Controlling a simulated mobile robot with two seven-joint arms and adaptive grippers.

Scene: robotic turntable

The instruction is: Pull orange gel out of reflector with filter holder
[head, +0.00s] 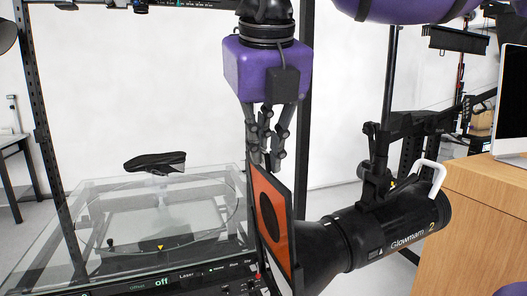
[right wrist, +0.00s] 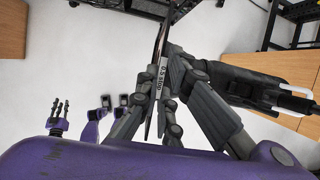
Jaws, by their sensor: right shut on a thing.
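The orange gel (head: 262,195), with a dark round area in its middle, sits in a thin black filter holder (head: 298,240). The holder stands upright at the front of the black cone-shaped reflector (head: 318,245). Whether it still sits in the reflector's slots I cannot tell. My right gripper (head: 267,163) points down from above, shut on the holder's top edge. In the right wrist view its fingers close on a thin plate edge with a printed label (right wrist: 163,78). A small purple part with dark fingers (right wrist: 59,108) there looks like my left gripper; its opening is unclear.
The reflector is on a black lamp (head: 400,225) with a white handle, hung from a stand. A dark upright post (head: 304,100) rises behind my gripper. A wooden cabinet (head: 470,225) is at right.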

